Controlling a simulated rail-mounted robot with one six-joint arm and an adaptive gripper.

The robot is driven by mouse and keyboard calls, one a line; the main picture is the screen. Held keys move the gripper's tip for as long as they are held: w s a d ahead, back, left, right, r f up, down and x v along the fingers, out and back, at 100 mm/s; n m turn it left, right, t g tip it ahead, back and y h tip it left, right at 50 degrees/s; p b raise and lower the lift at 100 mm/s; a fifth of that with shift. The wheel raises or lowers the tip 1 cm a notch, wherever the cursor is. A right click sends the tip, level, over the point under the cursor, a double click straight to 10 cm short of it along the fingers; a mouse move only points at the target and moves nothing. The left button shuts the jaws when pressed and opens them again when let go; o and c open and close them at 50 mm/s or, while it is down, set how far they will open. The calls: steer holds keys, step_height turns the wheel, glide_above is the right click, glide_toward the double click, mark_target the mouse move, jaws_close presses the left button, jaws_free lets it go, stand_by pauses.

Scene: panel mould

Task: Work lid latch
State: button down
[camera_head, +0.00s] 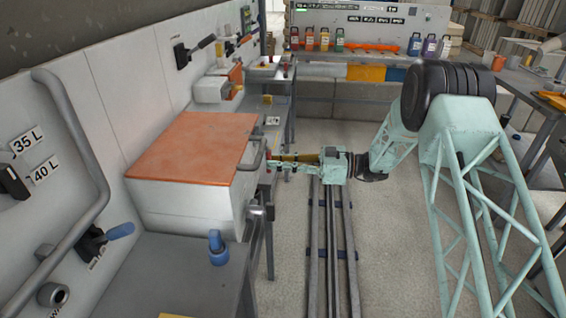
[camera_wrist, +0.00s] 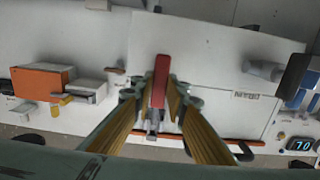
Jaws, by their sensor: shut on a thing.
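A white box (camera_head: 190,208) with a flat orange lid (camera_head: 195,145) stands against the panel at the left in the head view. The lid lies flat on the box. A grey bar handle (camera_head: 255,152) is at its right front edge. The red latch lever (camera_wrist: 160,80) stands upright in the picture on the white box face in the wrist view. My gripper (camera_wrist: 158,97) is shut on the red lever, with a finger on each side. In the head view my gripper (camera_head: 273,164) reaches the box's right face, and the lever is mostly hidden there.
A grey bench (camera_head: 180,275) with a blue knob (camera_head: 217,250) is in front of the box. A blue-handled lever (camera_head: 118,232) and a thick grey pipe (camera_head: 85,150) are on the panel. Bottles (camera_head: 324,40) line the far shelf. The floor around the rail (camera_head: 330,250) is clear.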

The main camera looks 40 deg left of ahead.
stand_by(0.3)
steer(key=c, duration=2.6)
jaws_free()
steer(key=shift+s+a, duration=0.1)
steer(key=shift+o, duration=0.2)
steer(key=v, duration=1.2)
steer(key=shift+f, duration=0.1)
